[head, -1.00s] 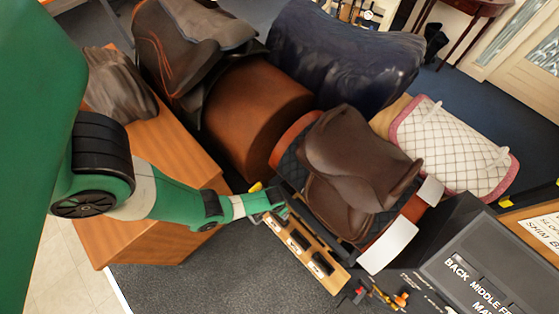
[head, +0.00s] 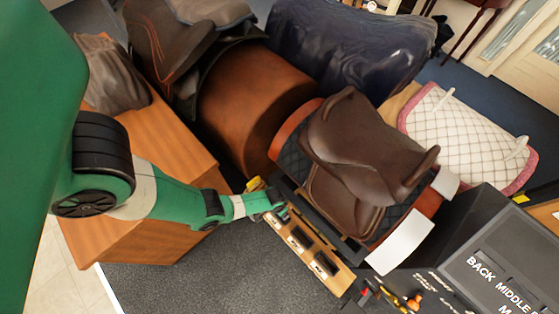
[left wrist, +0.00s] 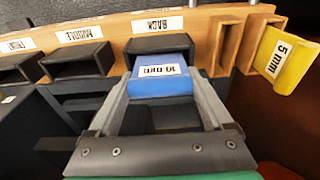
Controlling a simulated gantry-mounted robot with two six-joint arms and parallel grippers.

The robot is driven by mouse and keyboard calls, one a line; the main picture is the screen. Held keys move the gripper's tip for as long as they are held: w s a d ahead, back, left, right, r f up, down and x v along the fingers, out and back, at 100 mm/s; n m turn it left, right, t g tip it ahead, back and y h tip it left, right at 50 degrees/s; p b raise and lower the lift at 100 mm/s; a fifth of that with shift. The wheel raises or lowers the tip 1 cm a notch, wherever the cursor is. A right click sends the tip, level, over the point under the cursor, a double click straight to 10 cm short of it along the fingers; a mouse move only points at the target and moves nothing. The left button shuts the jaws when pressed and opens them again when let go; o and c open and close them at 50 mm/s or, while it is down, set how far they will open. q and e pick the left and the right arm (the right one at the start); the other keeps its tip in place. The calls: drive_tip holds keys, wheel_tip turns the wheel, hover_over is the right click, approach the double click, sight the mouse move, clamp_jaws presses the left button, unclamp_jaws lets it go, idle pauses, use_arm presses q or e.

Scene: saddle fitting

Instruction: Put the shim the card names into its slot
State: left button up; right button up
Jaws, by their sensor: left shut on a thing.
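My left gripper (left wrist: 165,100) is shut on a blue shim (left wrist: 158,80) labelled 10 mm. The shim's far end is at the mouth of the dark slot (left wrist: 150,44) under the BACK label; I cannot tell how far inside it is. The MIDDLE slot (left wrist: 78,64) and FRONT slot (left wrist: 16,66) are beside it and look empty. In the head view my left gripper (head: 268,205) is at the upper end of the wooden rack (head: 335,279), and the blue shim is not clear. My right gripper is not in view.
A yellow shim (left wrist: 285,60) labelled 5 mm sits in a wooden holder beside an empty compartment (left wrist: 228,45). A brown saddle (head: 355,145) is on a stand behind the rack. A dark board (head: 505,280) reads BACK, MIDDLE. Small coloured items (head: 385,294) lie at lower right.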

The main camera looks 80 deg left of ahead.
use_arm(q)
drive_tip(key=shift+f+b, duration=0.3)
drive_tip(key=shift+f, duration=0.25)
drive_tip(key=o, duration=1.1)
drive_tip(key=shift+o, duration=0.2)
drive_tip(key=shift+r, duration=0.15)
wheel_tip(320, 180, up, 11)
drive_tip(key=s+p, duration=0.1)
drive_tip(key=p, duration=0.9)
drive_tip(key=shift+d+r, duration=0.15)
drive_tip(key=shift+d, duration=0.25)
